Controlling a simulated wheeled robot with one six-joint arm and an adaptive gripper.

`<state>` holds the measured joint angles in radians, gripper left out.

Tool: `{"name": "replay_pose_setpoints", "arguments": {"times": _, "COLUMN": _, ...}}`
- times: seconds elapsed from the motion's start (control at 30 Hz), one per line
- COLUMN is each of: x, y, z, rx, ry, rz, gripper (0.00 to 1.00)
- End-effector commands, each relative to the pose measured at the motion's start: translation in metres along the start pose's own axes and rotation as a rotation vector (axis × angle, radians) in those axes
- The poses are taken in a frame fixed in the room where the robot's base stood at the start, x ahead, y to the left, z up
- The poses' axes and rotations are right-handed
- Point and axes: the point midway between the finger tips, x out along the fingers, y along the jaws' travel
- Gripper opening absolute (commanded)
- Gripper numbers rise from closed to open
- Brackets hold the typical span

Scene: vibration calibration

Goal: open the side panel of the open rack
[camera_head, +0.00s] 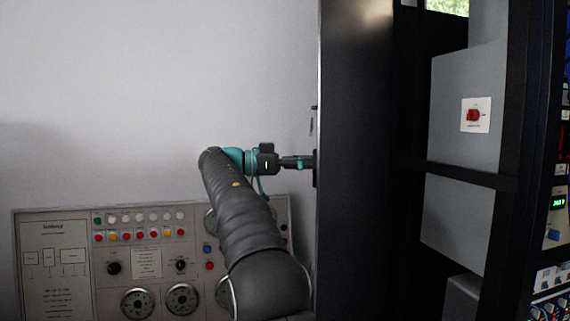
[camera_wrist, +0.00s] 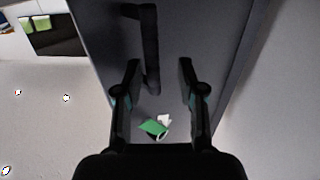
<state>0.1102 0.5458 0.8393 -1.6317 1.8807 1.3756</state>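The open rack's tall dark panel (camera_head: 360,120) stands upright in the middle of the head view. In the wrist view its grey face (camera_wrist: 185,25) carries a dark bar handle (camera_wrist: 151,60). My gripper (camera_head: 312,162) is at the panel's left edge in the head view, with its tips partly hidden there. In the wrist view my gripper (camera_wrist: 159,62) is open, its two fingers spread. The handle shows between the fingers, nearer the left one, and neither finger visibly touches it. I cannot tell the depth between fingertips and handle.
A grey box with a red switch (camera_head: 474,115) sits inside the rack's black frame (camera_head: 460,175) at right. A control desk (camera_head: 60,260) with buttons and dials stands at lower left by the pale wall. A small green and white item (camera_wrist: 154,128) shows below the handle.

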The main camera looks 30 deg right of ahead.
Motion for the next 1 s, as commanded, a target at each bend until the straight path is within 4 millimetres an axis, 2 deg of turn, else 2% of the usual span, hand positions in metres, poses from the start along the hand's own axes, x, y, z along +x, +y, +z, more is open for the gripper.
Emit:
{"name": "replay_pose_setpoints", "arguments": {"times": 0.2, "x": -0.045, "y": -0.001, "z": 0.002, "rx": 0.000, "ry": -0.001, "rz": -0.003, "gripper": 0.39}}
{"name": "replay_pose_setpoints", "arguments": {"times": 0.4, "x": -0.080, "y": -0.001, "z": 0.001, "rx": 0.002, "ry": -0.001, "rz": 0.000, "gripper": 0.39}}
{"name": "replay_pose_setpoints", "arguments": {"times": 0.7, "x": -0.102, "y": -0.001, "z": 0.001, "rx": 0.001, "ry": 0.000, "rz": 0.001, "gripper": 0.39}}
{"name": "replay_pose_setpoints", "arguments": {"times": 1.0, "x": -0.104, "y": 0.000, "z": 0.001, "rx": 0.000, "ry": -0.001, "rz": 0.002, "gripper": 0.39}}
